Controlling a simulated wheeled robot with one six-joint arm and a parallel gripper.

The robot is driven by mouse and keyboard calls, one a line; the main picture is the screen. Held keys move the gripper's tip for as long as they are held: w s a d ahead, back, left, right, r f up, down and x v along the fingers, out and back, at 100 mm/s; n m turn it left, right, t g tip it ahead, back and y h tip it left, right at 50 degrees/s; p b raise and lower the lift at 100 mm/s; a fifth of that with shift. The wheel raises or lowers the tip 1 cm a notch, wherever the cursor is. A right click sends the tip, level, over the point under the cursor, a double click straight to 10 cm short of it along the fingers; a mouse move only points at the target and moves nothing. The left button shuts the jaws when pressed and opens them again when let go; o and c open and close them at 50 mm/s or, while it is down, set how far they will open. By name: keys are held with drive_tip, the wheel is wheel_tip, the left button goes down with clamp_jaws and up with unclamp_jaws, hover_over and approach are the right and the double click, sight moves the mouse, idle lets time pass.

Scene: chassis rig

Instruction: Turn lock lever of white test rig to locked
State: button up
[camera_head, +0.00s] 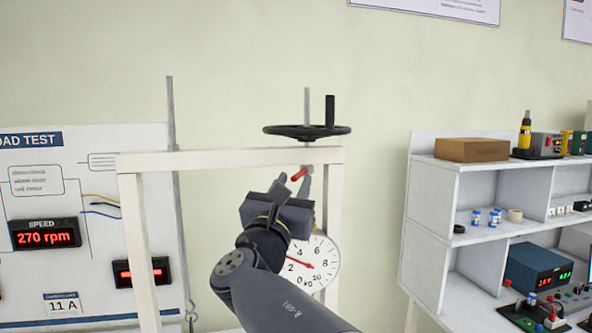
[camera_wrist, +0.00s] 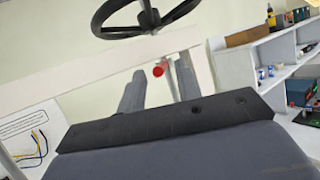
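The white test rig (camera_head: 215,159) is an upright frame with a crossbar, and its beam crosses the wrist view (camera_wrist: 95,79). The red lock lever (camera_head: 299,174) sits at the right end of the crossbar, just under the handwheel; it slants in the head view. In the wrist view its round red end (camera_wrist: 158,71) faces me. My gripper (camera_head: 293,181) is raised in front of the lever with its fingers apart.
A black handwheel (camera_head: 305,131) with an upright handle stands above the crossbar. A round dial gauge (camera_head: 318,266) is partly behind my arm. A load test panel (camera_head: 80,190) is at left, and a white shelf (camera_head: 432,205) with equipment at right.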

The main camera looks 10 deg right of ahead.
sight(300, 174)
drive_tip(key=shift+p+x, duration=0.3)
drive_tip(key=shift+x, duration=1.15)
drive_tip(key=shift+c, duration=0.3)
clamp_jaws()
